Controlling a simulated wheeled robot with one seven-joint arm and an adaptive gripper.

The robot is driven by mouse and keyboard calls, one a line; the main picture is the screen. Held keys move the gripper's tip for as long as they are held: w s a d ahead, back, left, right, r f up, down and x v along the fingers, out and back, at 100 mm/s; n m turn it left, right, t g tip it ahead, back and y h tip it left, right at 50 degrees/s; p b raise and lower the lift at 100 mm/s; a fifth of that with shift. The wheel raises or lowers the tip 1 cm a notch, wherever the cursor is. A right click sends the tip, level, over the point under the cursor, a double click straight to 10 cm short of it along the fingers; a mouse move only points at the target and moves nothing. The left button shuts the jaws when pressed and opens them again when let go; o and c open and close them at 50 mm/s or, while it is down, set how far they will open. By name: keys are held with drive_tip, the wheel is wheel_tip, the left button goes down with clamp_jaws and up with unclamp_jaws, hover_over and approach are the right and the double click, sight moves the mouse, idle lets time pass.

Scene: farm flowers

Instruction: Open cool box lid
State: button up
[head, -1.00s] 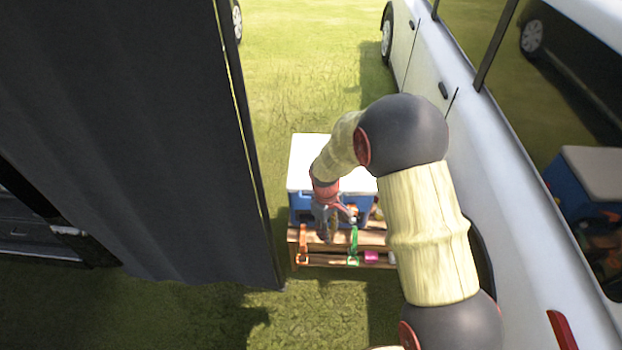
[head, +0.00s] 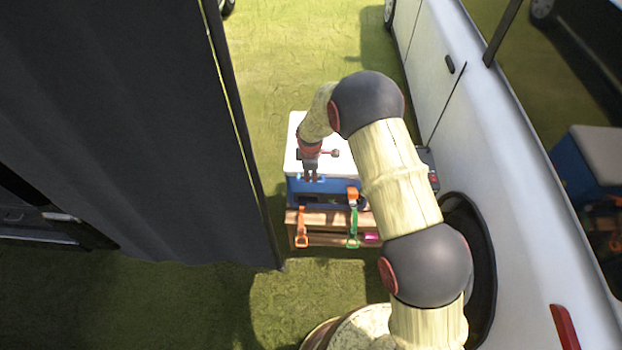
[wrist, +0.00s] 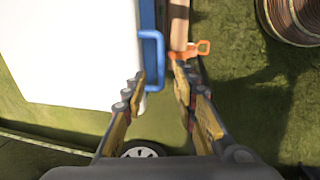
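The white lid (wrist: 70,50) fills the left of the wrist view. A blue handle (wrist: 152,38) juts from the box's front edge there. My gripper (head: 311,174) is at the front edge of the box, fingers pointing down. In the wrist view my gripper (wrist: 160,76) is open, its fingertips apart around the near end of the handle. I cannot tell whether either finger touches it.
A wooden stand (head: 320,217) at the box's front holds an orange-handled tool (head: 302,228) and a green one (head: 353,228). A white van (head: 500,190) is close on the right, a dark curtain (head: 110,120) on the left. A brown ribbed round thing (wrist: 295,18) shows in the wrist view.

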drive_tip(key=f, duration=0.4)
drive_tip(key=w+f+b, duration=0.1)
drive_tip(key=f, duration=0.1)
drive_tip(key=shift+f, duration=0.1)
drive_tip(key=shift+c, duration=1)
clamp_jaws()
